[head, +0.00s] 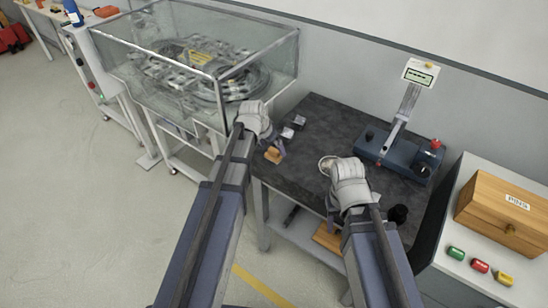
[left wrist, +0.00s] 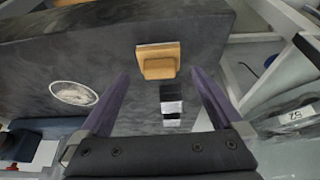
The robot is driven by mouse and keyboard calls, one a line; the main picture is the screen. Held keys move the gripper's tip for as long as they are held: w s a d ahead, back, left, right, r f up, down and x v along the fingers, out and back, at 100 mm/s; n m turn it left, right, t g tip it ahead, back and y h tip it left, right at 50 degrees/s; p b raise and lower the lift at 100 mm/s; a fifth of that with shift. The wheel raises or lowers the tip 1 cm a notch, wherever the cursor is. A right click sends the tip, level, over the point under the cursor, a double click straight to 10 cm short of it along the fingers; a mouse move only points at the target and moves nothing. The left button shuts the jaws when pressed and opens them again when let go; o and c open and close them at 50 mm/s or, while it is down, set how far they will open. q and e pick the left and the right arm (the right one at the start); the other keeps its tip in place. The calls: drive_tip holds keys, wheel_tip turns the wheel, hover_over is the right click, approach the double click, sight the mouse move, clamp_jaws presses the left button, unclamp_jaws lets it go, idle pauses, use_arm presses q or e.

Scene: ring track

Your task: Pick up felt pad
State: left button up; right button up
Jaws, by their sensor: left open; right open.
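A tan block with a smaller raised grip and a pale edge, which looks like the felt pad (head: 274,155), lies near the front left edge of the dark bench top (head: 320,125). In the left wrist view the pad (left wrist: 158,60) shows just beyond the fingertips, roughly centred between them. My left gripper (head: 276,145) is open and empty, close to the pad in the head view; in the left wrist view its fingers (left wrist: 160,76) stand apart. My right gripper (head: 333,203) is open over the bench's front side; its fingers are partly hidden by its hand.
Two small black blocks with pale faces (head: 287,133) (head: 299,121) stand beside the pad. A pale round disc (head: 326,164) lies right of them. A blue gauge stand (head: 395,153) is at the back right. A glass case (head: 205,60) stands left of the bench.

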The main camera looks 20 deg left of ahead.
sight(274, 150)
use_arm(q)
drive_tip(key=b+x, duration=0.2)
drive_tip(key=x, duration=0.1)
drive_tip(key=shift+w+f, duration=0.15)
drive_tip(key=shift+f, duration=0.15)
drive_tip(key=shift+r, duration=0.1)
drive_tip(key=c, duration=1.3)
